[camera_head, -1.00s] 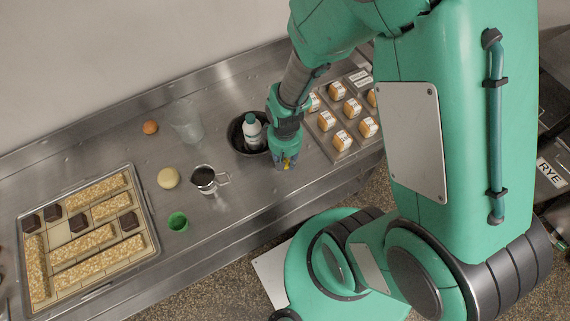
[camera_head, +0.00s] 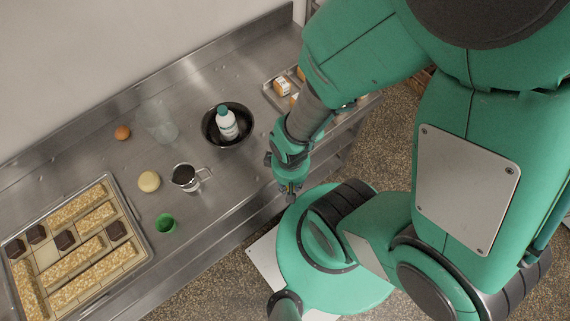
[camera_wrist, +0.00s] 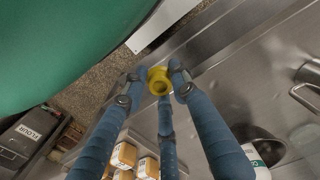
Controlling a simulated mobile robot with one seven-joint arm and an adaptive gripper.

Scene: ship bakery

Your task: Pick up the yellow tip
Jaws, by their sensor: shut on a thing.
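The yellow tip (camera_wrist: 159,82) is a small ring-like piece with a hole, held at the fingertips in the wrist view. My gripper (camera_wrist: 157,76) has its blue jointed fingers closed around it. In the head view my gripper (camera_head: 289,188) points down just past the front edge of the steel counter, above my base. The tip is too small there to make out clearly.
On the counter (camera_head: 205,170) stand a dark bowl (camera_head: 209,135) with a white bottle (camera_head: 228,124), a metal jug (camera_head: 186,178), a green cup (camera_head: 165,224), a clear beaker (camera_head: 160,125) and a tray of bars (camera_head: 142,240). Wrapped loaves (camera_wrist: 124,155) sit on another tray.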

